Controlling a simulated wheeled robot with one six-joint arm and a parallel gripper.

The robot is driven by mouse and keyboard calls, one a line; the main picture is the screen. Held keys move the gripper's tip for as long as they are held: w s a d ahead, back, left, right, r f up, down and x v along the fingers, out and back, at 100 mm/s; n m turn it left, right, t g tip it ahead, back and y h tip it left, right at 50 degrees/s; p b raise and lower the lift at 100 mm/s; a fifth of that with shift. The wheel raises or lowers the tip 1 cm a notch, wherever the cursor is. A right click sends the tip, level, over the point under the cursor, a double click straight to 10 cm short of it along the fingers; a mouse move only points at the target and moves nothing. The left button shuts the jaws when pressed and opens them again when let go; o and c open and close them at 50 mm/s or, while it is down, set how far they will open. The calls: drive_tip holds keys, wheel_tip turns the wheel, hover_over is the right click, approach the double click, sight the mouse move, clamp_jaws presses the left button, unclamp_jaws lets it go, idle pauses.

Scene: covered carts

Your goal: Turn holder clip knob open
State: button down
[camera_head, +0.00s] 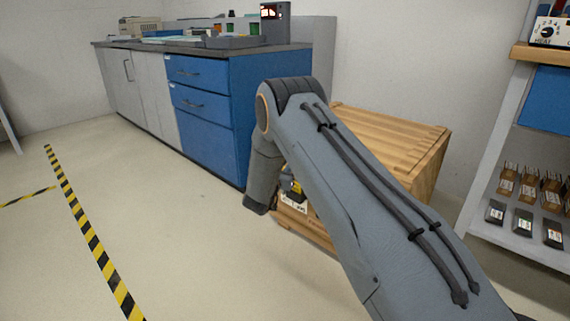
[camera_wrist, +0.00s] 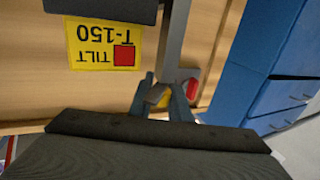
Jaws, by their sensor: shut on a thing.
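In the wrist view, my gripper (camera_wrist: 161,95) is close against the side of a wooden crate (camera_wrist: 105,88). Its two grey fingers are shut on a small yellow knob (camera_wrist: 157,97), which is partly hidden between them. A red piece (camera_wrist: 192,88) on a grey metal plate sits just right of the fingers. A yellow label (camera_wrist: 105,45) reading TILT T-150 appears upside down at upper left. In the head view, the wooden crate (camera_head: 400,135) stands behind my arm, and my fingers and the knob cannot be made out.
A blue and grey cabinet (camera_head: 205,115) with a dark worktop stands left of the crate. A shelf (camera_head: 520,235) with small boxed items is at the right. Yellow and black tape (camera_head: 85,215) marks the floor at left, where the floor is clear.

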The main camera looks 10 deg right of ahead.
drive_tip(key=m+g+h, duration=0.1)
drive_tip(key=m+g+h+b, duration=0.1)
drive_tip(key=h, duration=0.1)
drive_tip(key=m+g+h+b, duration=0.1)
drive_tip(key=m+g, duration=0.1)
drive_tip(key=shift+s+d+f+h, duration=0.1)
drive_tip(key=shift+s+d+h, duration=0.2)
drive_tip(key=shift+s+d, duration=0.1)
drive_tip(key=shift+s+d+m+g+h+b, duration=0.2)
drive_tip(key=shift+m+g+h+b, duration=0.6)
drive_tip(key=shift+g, duration=0.6)
drive_tip(key=c, duration=1.7)
unclamp_jaws()
drive_tip(key=shift+d, duration=0.1)
drive_tip(key=shift+o, duration=0.2)
drive_tip(key=shift+s, duration=0.1)
drive_tip(key=p+v, duration=0.2)
drive_tip(key=v, duration=0.5)
drive_tip(key=shift+s+a, duration=0.15)
drive_tip(key=shift+a, duration=0.25)
drive_tip(key=shift+p, duration=0.3)
